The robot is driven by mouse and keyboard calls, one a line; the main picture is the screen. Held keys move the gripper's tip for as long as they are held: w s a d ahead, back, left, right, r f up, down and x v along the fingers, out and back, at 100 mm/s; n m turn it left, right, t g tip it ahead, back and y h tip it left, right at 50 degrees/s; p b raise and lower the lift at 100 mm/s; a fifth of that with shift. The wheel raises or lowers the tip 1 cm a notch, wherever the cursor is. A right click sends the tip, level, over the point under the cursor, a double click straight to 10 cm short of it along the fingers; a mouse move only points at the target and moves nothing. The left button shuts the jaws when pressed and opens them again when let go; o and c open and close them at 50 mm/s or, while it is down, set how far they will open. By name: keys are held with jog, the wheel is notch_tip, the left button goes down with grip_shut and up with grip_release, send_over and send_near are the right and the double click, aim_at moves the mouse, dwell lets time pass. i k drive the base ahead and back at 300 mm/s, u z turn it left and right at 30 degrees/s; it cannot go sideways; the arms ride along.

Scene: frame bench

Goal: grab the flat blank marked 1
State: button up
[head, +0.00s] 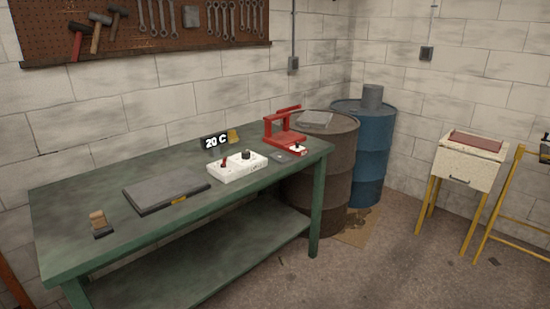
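I cannot read a mark 1 on anything in the head view, so I cannot tell which thing is the flat blank. A small flat dark-grey piece (281,157) lies on the green bench between the white box and the red frame; any marking on it is too small to read. A larger dark-grey slab (165,189) with a yellow label on its front edge lies on the left half of the bench. A flat grey piece (315,119) lies on top of the brown barrel. My gripper is not in view.
The green bench (75,240) also holds a white box with knobs (236,171), a "20 C" sign (215,142), a red frame (284,137) and a small brown-and-black block (98,220). Brown (322,180) and blue (371,160) barrels stand behind its right end. Floor at front right is clear.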

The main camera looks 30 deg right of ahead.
aim_at(278, 157)
jog(key=i, duration=0.9)
jog(key=z, duration=0.05)
